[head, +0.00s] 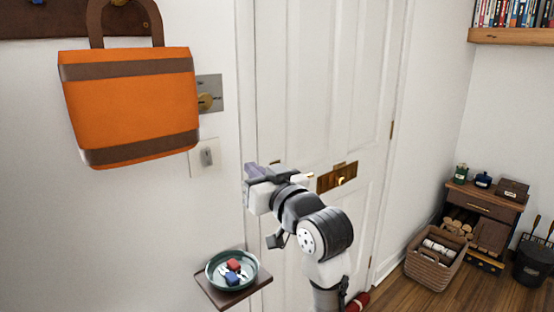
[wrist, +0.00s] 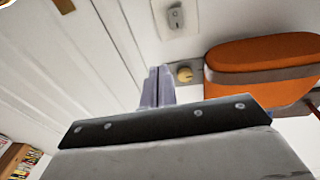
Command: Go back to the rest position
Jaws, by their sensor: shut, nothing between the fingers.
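My gripper (head: 250,171) is at the end of my raised arm, in front of the white door in the head view. Its two fingers lie side by side, shut and empty, and they also show in the wrist view (wrist: 157,88). In the head view the fingertips are right of the light switch (head: 207,155) and below the brass knob (head: 205,102). My gripper appears apart from the things around it. My arm hides part of the door (head: 320,80).
An orange bag (head: 130,105) hangs at upper left. A small shelf (head: 262,280) bears a green dish (head: 212,280) with red and blue items, below my gripper. A brass door handle (head: 342,181) is right of my arm. A basket (head: 432,268) and a wooden cabinet (head: 484,204) stand at right.

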